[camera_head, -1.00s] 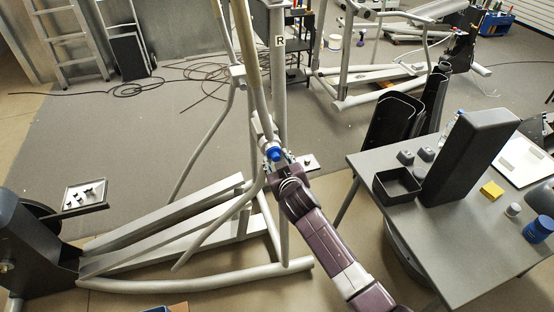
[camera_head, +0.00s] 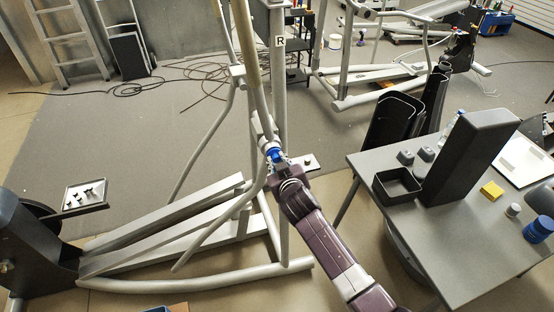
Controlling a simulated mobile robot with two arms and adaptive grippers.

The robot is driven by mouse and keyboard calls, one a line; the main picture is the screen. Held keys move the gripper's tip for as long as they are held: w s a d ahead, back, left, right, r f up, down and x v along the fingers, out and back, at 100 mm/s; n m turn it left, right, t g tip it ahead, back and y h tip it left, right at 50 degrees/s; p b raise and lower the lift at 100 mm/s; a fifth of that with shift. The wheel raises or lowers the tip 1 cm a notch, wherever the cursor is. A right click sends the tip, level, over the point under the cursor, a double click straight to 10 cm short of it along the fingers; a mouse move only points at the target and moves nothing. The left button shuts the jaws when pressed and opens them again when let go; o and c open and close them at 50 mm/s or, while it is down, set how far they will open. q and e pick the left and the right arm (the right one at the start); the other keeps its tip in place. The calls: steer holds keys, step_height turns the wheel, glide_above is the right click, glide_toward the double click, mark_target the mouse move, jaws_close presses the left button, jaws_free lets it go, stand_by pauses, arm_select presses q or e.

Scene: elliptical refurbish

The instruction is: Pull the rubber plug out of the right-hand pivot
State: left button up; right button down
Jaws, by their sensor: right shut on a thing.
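The elliptical's upright (camera_head: 281,105) carries an "R" label. Its right-hand pivot (camera_head: 266,130) is a grey tube end on the side of the upright. A blue rubber plug (camera_head: 273,154) shows at the pivot's near end. My right gripper (camera_head: 275,160) is at the plug, shut on it, with its arm reaching in from the lower right. The fingers partly cover the plug, so how far it sits in the pivot cannot be told. My left gripper is not in view.
A grey table (camera_head: 460,235) at the right holds an open black bin (camera_head: 397,186), a tall dark box and a yellow block (camera_head: 491,190). A small tray (camera_head: 86,196) with dark parts is at the left. Cables lie on the floor behind.

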steer(key=shift+s+d+r+p, duration=0.1)
steer(key=shift+s+d+p, duration=0.15)
steer(key=shift+s+p, duration=0.25)
steer(key=shift+s+d+r+p, duration=0.1)
steer(key=shift+s+d+p, duration=0.15)
steer(key=shift+s, duration=0.45)
steer(key=shift+s+d+f+p, duration=0.1)
steer(key=shift+s+d+p, duration=0.25)
steer(key=shift+s, duration=0.5)
steer(key=shift+s+d+r+p, duration=0.1)
steer(key=shift+s+d+p, duration=0.1)
steer(key=shift+s+p, duration=0.5)
steer(key=shift+s+d+f+p, duration=0.1)
steer(key=shift+s+d+p, duration=0.15)
steer(key=shift+s, duration=0.8)
